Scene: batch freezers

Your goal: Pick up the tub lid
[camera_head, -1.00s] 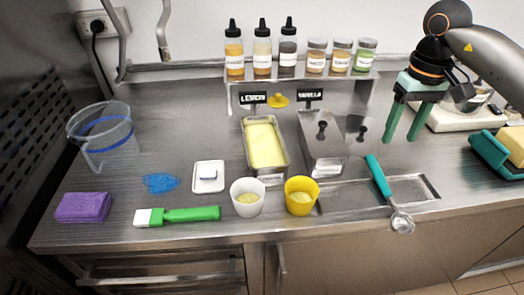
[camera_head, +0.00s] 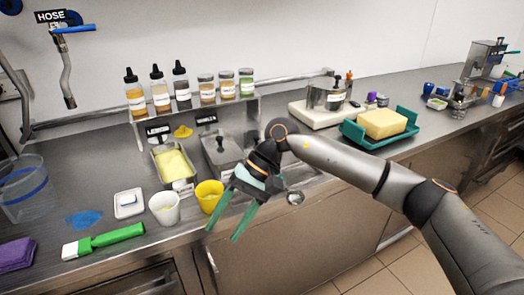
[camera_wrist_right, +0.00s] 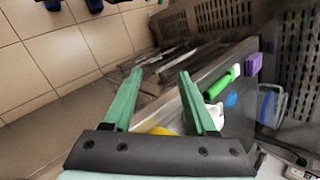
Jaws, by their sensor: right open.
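The metal tub lid (camera_head: 226,150) with a black knob sits on the vanilla tub behind the yellow cup in the head view. My right arm partly covers that tub's right side. My right gripper (camera_head: 222,233) has green fingers spread open and empty. It points down in front of the counter's front edge, nearer than the lid and apart from it. The wrist view shows the open fingers (camera_wrist_right: 160,73) with nothing between them and the floor and counter front beyond. The lid is not visible there. My left gripper is not in view.
The open lemon tub (camera_head: 173,163) is left of the vanilla tub. A white cup (camera_head: 164,209) and yellow cup (camera_head: 209,196) stand in front. A bottle shelf (camera_head: 195,107) rises behind. A scoop (camera_head: 295,197) lies right of my gripper. A teal tray (camera_head: 350,134) is farther right.

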